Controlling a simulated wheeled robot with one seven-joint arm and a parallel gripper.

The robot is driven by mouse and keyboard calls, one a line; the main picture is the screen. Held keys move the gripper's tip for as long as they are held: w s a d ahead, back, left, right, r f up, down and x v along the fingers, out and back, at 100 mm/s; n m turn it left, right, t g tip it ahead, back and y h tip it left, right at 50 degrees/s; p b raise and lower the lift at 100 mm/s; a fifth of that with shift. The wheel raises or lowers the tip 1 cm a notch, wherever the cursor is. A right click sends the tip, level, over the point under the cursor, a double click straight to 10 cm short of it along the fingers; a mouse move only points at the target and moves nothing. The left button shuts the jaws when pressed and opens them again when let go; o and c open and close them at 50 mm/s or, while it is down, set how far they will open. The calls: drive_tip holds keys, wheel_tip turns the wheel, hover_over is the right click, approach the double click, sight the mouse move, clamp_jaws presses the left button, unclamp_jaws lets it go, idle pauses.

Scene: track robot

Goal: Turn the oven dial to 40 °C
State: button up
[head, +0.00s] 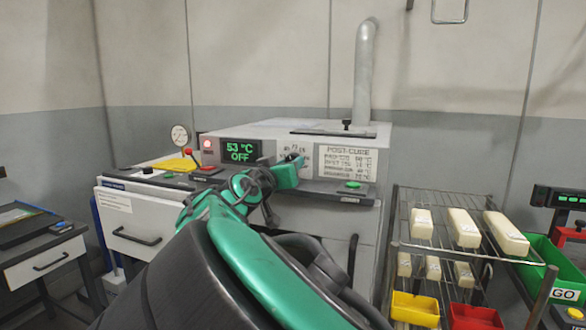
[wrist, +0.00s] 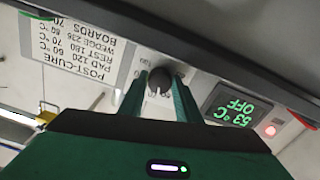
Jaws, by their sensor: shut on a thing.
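The oven (head: 345,130) stands ahead with a light control panel. The dark round dial (wrist: 159,80) sits on the panel between the display and a printed sign. My gripper (wrist: 160,92) is shut on the dial, with a green finger on either side of it. In the head view my gripper (head: 293,161) reaches the panel and mostly hides the dial. The scale marks around the dial are too small to read.
The POST-CURE sign (head: 346,162) is right of the dial, with a green button (head: 354,184) on the ledge below. A red lamp (head: 208,144) glows left of the display. A wire rack (head: 440,262) with pale blocks and coloured bins stands at the right.

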drive_tip(key=n, duration=0.3)
drive_tip(key=shift+n, duration=0.4)
drive_tip(key=n, duration=0.3)
drive_tip(key=shift+n, duration=0.3)
drive_tip(key=n, duration=0.6)
drive_tip(key=shift+a+r, duration=0.1)
drive_tip(key=n, duration=0.4)
drive_tip(key=shift+n, duration=0.4)
drive_tip(key=shift+a+n, duration=0.1)
drive_tip(key=shift+n, duration=1.5)
drive_tip(key=shift+s+f, duration=0.1)
drive_tip(key=shift+f, duration=0.1)
drive_tip(key=o, duration=1)
drive_tip(key=shift+o, duration=0.3)
drive_tip(key=shift+r, duration=0.1)
